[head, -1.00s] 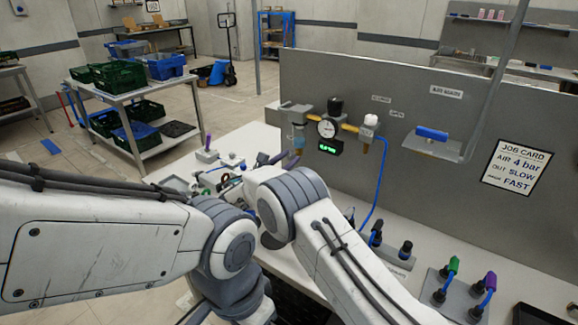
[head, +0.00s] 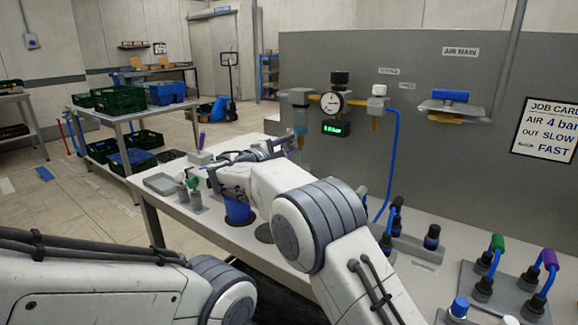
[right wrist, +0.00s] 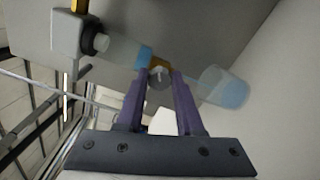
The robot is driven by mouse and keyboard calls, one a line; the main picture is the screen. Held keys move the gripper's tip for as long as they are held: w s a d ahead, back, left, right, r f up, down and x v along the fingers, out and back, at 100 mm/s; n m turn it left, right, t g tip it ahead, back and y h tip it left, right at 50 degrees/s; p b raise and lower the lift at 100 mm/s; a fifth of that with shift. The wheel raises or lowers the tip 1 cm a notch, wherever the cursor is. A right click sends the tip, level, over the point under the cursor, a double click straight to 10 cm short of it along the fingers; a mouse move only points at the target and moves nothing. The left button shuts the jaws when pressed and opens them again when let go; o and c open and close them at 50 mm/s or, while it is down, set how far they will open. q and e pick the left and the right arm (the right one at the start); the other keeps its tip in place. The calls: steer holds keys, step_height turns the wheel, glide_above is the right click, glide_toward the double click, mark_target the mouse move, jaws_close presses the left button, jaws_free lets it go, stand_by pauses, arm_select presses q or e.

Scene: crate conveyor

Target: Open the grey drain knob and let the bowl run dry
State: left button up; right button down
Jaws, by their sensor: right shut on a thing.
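The clear filter bowl (head: 300,120) hangs below a grey housing on the panel, with blue liquid low in it. It also shows in the right wrist view (right wrist: 124,50), blue at its lower end. The grey drain knob (right wrist: 158,78) sits just below the bowl, between the purple fingertips of my right gripper (right wrist: 159,78), which is shut on it. In the head view my right gripper (head: 284,145) reaches the bowl's underside and largely hides the knob. A translucent cup (right wrist: 222,88) with pale blue in it lies beyond the fingers. My left gripper is out of view.
A gauge (head: 331,102) and green display (head: 336,128) sit right of the bowl. A blue hose (head: 391,165) runs down the panel. A blue container (head: 238,209) and grey tray (head: 162,183) are on the bench. Hose fittings (head: 487,266) stand at the right.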

steer(key=m+b, duration=0.1)
steer(key=b, duration=0.1)
steer(key=m+b, duration=0.2)
steer(key=shift+f, duration=0.4)
steer(key=shift+r+m+b, duration=0.15)
steer(key=shift+m+b, duration=1.05)
steer(key=c, duration=0.5)
jaws_free()
steer(key=shift+r, duration=0.1)
steer(key=shift+c, duration=0.2)
steer(key=v, duration=1)
steer(key=shift+s+a, duration=0.15)
steer(key=shift+s, duration=0.1)
steer(key=shift+r, duration=0.1)
